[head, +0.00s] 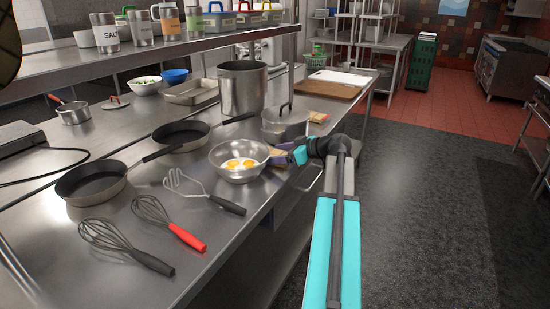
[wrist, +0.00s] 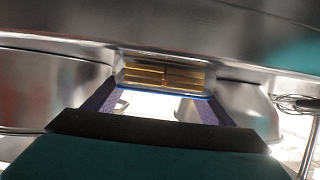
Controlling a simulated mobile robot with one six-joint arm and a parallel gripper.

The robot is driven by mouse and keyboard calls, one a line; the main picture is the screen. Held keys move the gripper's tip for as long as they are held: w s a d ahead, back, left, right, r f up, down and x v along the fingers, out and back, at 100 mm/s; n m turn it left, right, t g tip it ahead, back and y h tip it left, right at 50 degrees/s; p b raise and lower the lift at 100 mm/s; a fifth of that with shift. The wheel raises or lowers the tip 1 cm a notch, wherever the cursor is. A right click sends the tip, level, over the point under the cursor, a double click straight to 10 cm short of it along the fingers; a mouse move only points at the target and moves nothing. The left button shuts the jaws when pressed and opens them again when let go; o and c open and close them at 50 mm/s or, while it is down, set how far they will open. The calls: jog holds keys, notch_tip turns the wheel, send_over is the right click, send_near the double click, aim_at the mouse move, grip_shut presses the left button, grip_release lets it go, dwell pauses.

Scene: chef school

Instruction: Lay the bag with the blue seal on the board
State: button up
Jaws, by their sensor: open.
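A small bag with yellow contents and a blue edge (wrist: 165,76) shows in the wrist view, straight ahead between the two purple fingers of my gripper (wrist: 165,92). The fingers are apart; I cannot tell whether they touch it. In the head view my gripper (head: 276,155) is low at the counter's right edge, just right of the metal bowl. Yellowish bag parts (head: 284,147) show beside the fingers, mostly hidden. A brown wooden board (head: 326,91) lies farther back on the counter, with a white board (head: 338,77) behind it.
Another small bag (head: 319,116) lies beyond the pan. A tall pot (head: 243,92) stands left of the boards. The brown board's top looks clear.

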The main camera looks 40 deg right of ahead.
jog(key=c, duration=1)
jog(key=shift+r, duration=0.2)
